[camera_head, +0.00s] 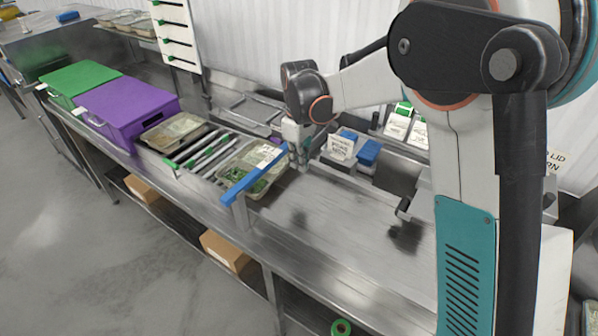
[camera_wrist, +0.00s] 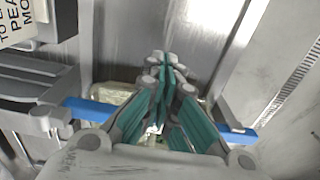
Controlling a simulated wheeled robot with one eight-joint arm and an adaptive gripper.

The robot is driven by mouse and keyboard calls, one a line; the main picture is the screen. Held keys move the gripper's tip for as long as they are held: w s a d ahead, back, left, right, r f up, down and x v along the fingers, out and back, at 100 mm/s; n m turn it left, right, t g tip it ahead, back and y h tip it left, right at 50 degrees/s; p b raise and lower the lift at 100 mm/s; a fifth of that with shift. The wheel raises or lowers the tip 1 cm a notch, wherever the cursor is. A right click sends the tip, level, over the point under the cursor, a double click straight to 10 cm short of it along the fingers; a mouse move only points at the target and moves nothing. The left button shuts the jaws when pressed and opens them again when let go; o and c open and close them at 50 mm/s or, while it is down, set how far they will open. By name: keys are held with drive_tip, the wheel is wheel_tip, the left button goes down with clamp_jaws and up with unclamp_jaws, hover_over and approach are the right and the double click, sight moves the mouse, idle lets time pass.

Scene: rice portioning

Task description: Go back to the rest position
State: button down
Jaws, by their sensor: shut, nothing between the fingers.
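My gripper (camera_head: 298,158) is above the steel bench, beside the far end of a blue bar (camera_head: 255,178). In the wrist view its teal-padded fingers (camera_wrist: 165,66) are pressed together, with nothing visible between them. The blue bar shows on both sides of the fingers in the wrist view (camera_wrist: 88,108), partly hidden behind them. Whether the gripper touches the bar I cannot tell. A clear tray with green contents (camera_head: 262,184) lies beside the bar.
A purple box (camera_head: 125,108) and a green lid (camera_head: 80,80) stand at the left of the bench. White labelled holders with blue tops (camera_head: 369,150) stand right of my gripper. The bench front (camera_head: 320,225) is mostly clear. A cardboard box (camera_head: 225,250) sits on the lower shelf.

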drive_tip(key=s+d+r+m+t+b, duration=0.3)
drive_tip(key=s+d+r+m+b, duration=0.2)
drive_tip(key=s+d+r, duration=0.55)
drive_tip(key=s+d+f+m+t+b, duration=0.2)
drive_tip(key=s+d+f+m, duration=0.1)
drive_tip(key=s, duration=0.5)
drive_tip(key=s+d+f+m+t+b, duration=0.2)
drive_tip(key=s+d+f, duration=0.2)
drive_tip(key=s, duration=0.5)
drive_tip(key=shift+s+d+f+m, duration=0.15)
drive_tip(key=shift+s+f+m, duration=0.2)
drive_tip(key=shift+f, duration=0.2)
drive_tip(key=shift+w, duration=0.1)
